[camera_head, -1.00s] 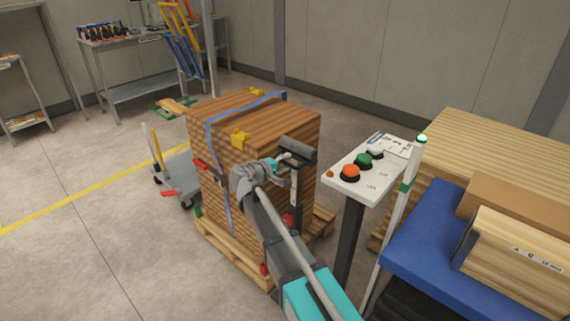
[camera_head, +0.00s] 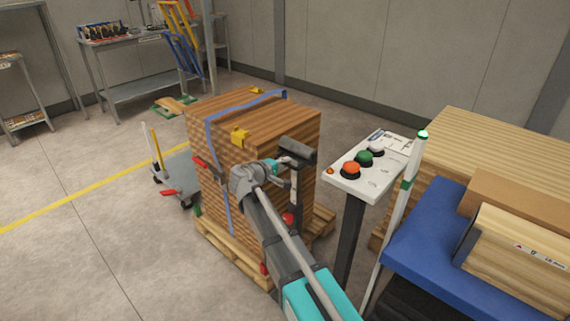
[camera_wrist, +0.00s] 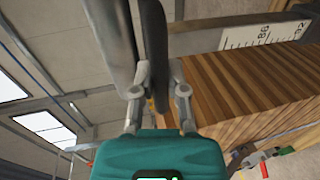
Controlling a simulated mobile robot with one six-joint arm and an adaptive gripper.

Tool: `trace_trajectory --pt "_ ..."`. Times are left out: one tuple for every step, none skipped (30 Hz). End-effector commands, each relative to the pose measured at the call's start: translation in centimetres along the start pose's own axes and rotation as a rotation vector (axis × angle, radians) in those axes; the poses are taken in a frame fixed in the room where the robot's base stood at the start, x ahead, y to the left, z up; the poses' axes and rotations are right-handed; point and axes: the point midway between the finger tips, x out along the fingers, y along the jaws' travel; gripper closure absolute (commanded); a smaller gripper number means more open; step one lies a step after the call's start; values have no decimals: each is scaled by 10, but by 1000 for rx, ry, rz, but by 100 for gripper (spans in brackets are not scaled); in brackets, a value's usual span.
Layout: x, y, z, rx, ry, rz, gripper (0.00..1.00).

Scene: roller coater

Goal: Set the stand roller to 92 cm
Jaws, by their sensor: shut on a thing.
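The stand roller shows in the head view as a dark horizontal roller (camera_head: 299,150) on an upright post, in front of the strapped stack of boards. My gripper (camera_head: 278,168) is at the roller's left end, with my arm reaching in from below. In the wrist view the dark rounded bar (camera_wrist: 153,45) runs down to between my fingers (camera_wrist: 158,95), which are shut on it; the exact contact is partly hidden. A white scale (camera_wrist: 268,32) with black marks shows at the upper right of the wrist view. I read 86 and what looks like 92; no pointer is clear.
The board stack (camera_head: 225,140) stands on a pallet behind my gripper. A button console (camera_head: 366,168) with orange, green and white buttons is to the right. A blue-topped stand (camera_head: 420,240) carries boards at the far right. Open floor (camera_head: 70,250) lies left.

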Motion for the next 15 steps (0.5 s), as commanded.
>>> trace_trajectory --pt "1 -4 0 1 0 -2 100" --pt "1 -5 0 1 0 -2 100" --pt "1 -4 0 1 0 -2 100" --pt "1 -4 0 1 0 -2 100" --pt "1 -4 0 1 0 -2 100" --pt "0 -3 0 1 0 -2 100" --pt "0 -3 0 1 0 -1 100" --pt "0 -3 0 1 0 -1 100" --pt "0 -3 0 1 0 -1 100" --pt "0 -3 0 0 0 -1 100" --pt "0 -3 0 0 0 -1 80" --pt "0 -3 0 0 0 0 72" --pt "0 -3 0 0 0 0 67" --pt "0 -3 0 0 0 0 61" --pt "0 -3 0 0 0 0 54"
